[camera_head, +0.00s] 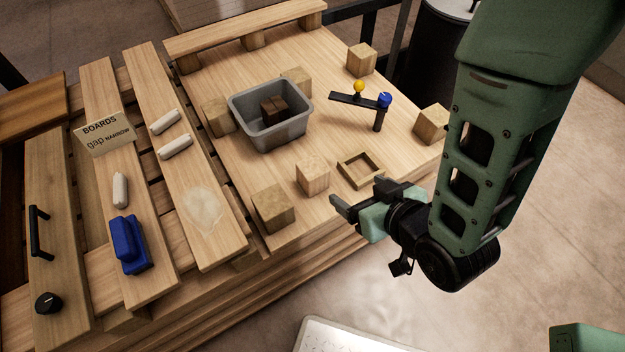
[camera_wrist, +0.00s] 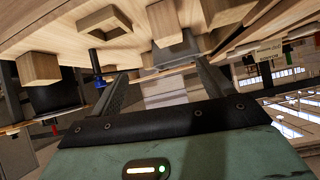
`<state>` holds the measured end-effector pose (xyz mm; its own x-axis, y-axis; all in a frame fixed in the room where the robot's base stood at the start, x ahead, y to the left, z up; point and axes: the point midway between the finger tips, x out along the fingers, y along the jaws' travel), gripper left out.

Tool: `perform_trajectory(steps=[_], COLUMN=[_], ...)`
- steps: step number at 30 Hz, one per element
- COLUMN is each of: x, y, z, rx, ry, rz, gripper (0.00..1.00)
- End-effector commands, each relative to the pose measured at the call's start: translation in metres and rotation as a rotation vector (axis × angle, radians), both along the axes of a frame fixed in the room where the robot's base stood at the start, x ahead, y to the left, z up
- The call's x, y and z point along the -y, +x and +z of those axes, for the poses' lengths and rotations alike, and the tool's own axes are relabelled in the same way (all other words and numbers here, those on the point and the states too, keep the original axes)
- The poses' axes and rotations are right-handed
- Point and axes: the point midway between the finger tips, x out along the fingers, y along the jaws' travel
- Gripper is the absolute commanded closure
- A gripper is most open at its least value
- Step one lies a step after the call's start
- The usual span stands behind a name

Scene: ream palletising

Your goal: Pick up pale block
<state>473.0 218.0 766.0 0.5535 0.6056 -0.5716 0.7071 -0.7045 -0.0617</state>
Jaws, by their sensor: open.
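The tan block (camera_head: 273,208) and square frame (camera_head: 361,169) flank the pale block. Behind are a grey tub (camera_head: 285,140) with a dark brown block inside, and a post with a bar (camera_head: 358,99) carrying yellow and blue knobs. Several other blocks stand around. Boards lie left.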

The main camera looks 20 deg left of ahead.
Motion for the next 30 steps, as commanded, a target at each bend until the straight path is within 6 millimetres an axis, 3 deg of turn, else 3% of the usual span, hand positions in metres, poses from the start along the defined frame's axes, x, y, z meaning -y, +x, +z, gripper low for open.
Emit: perform_trajectory(steps=[1, 3, 11, 30], x=[0.0, 0.0, 0.0, -0.031], y=[-0.006, -0.01, -0.017, 0.009], z=[-0.016, -0.024, -0.032, -0.052], rx=[0.036, 0.089, 0.19, 0.195], ry=[0.015, 0.048, 0.116, 0.122], rz=[0.017, 0.034, 0.07, 0.069], gripper=[0.2, 0.2, 0.2, 0.2])
